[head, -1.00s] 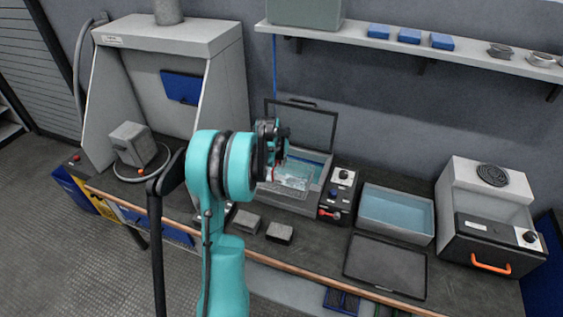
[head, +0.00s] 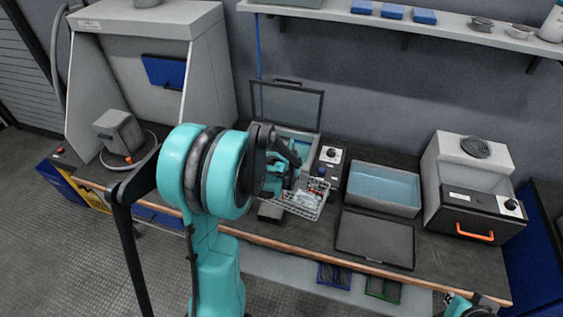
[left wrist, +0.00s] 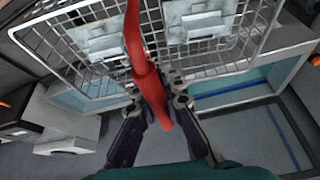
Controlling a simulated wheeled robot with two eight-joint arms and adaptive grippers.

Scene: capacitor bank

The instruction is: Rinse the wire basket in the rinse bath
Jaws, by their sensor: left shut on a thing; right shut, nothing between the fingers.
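The wire basket (head: 303,203) hangs in front of the ultrasonic tank (head: 298,150), whose lid stands open. In the left wrist view the basket (left wrist: 100,55) has a red handle (left wrist: 146,78) and carries flat grey pieces (left wrist: 195,22). My left gripper (left wrist: 160,95) is shut on the red handle; my left arm partly hides it in the head view. The rinse bath (head: 384,188), a grey tub of blue liquid, stands to the right of the basket, apart from it in the head view. My right gripper (head: 477,303) is shut and empty at the bottom right edge, partly cut off.
A dark flat tray (head: 375,238) lies in front of the rinse bath. A control box (head: 330,165) stands between tank and bath. A grey oven-like unit with an orange handle (head: 474,235) stands at right. A shelf (head: 450,22) runs above; a hood (head: 145,75) is at left.

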